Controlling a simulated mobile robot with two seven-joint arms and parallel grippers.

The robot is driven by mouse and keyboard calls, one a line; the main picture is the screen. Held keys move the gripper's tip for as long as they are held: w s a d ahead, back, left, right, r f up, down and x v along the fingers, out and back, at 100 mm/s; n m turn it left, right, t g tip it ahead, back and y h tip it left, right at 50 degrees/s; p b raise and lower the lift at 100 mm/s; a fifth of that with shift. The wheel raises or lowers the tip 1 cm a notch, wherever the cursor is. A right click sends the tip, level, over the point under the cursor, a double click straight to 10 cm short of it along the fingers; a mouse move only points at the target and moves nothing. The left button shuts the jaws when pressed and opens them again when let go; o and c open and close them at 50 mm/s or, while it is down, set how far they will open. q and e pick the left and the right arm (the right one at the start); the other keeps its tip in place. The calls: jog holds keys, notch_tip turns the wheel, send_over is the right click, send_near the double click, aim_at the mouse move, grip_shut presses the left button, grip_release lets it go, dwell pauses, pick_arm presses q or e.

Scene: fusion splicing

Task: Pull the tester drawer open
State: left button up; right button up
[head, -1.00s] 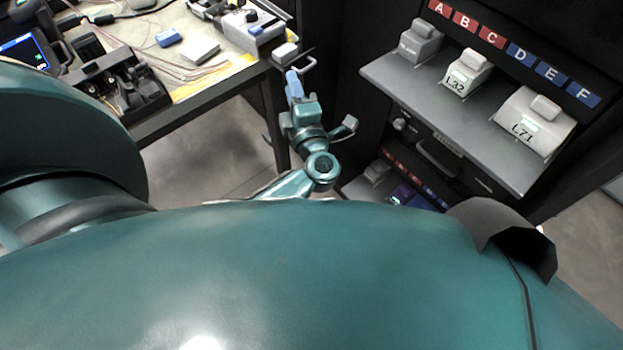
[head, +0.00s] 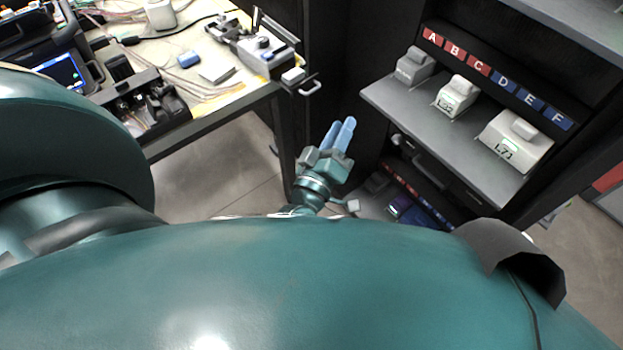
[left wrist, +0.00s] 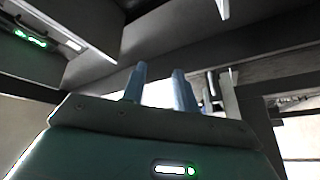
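The drawer (head: 460,184) is a dark front with a bar handle, under the grey shelf of the rack at right in the head view. Its label is too blurred to read, and it looks closed. My left gripper (head: 342,123) is left of the rack, its light blue fingers pointing up and a little right. The fingers stand apart and empty, clear of the drawer in the picture. In the left wrist view the two fingers (left wrist: 160,85) show a gap with nothing between them. My right gripper is not in view.
The rack shelf (head: 385,97) holds several grey units, below tags A to F. A lower shelf has more tags. At left a workbench (head: 215,118) carries devices and cables; a pale handle (head: 311,87) juts near its corner.

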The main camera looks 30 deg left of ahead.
pick_arm(q)
jog(key=s+d+f+m+g+h+p, duration=0.1)
jog(key=s+f+m+g+h+p, duration=0.1)
jog(key=s+m+g+p, duration=0.2)
jog(key=s+d+f+m+g+h+p, duration=0.1)
jog(key=s+f+m+g+h+p, duration=0.1)
jog(key=s+m+g+p, duration=0.3)
jog(key=s+m+g, duration=0.1)
jog(key=s+m, duration=0.3)
jog(key=s, duration=0.2)
jog(key=shift+s+f+m, duration=0.15)
jog(key=shift+m, duration=0.15)
jog(key=shift+d, duration=0.1)
